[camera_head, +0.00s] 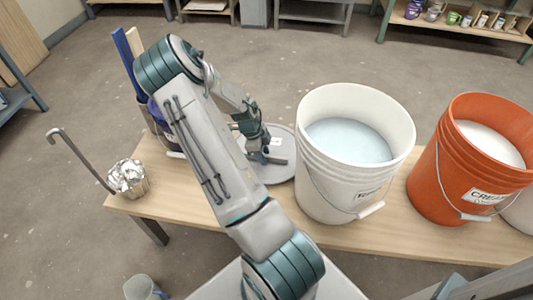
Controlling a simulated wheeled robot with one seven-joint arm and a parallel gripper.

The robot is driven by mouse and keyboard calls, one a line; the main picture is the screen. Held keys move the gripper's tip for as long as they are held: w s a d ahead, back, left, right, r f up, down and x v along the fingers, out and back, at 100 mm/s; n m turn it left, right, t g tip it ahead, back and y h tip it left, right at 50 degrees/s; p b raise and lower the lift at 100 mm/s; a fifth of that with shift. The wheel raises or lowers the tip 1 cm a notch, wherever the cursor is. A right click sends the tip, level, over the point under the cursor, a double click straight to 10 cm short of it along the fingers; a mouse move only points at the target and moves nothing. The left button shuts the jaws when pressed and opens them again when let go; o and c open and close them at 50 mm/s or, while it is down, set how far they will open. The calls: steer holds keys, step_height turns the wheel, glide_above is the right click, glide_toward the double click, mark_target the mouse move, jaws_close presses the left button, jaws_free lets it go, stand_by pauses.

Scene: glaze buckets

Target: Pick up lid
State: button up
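The lid (278,174) is a flat grey disc lying on the wooden bench, just left of the white bucket. My gripper (266,158) is over the lid, with its dark fingers low and close to its surface. My arm hides the lid's left part. The fingers are small and partly overlap, so I cannot tell whether they are open, shut or touching the lid. A small white patch shows beside the fingers.
The white bucket (318,178) of pale blue glaze and the orange bucket (440,178) stand right of the lid on the bench (185,205).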

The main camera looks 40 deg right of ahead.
steer(key=shift+f, duration=0.1)
jaws_close()
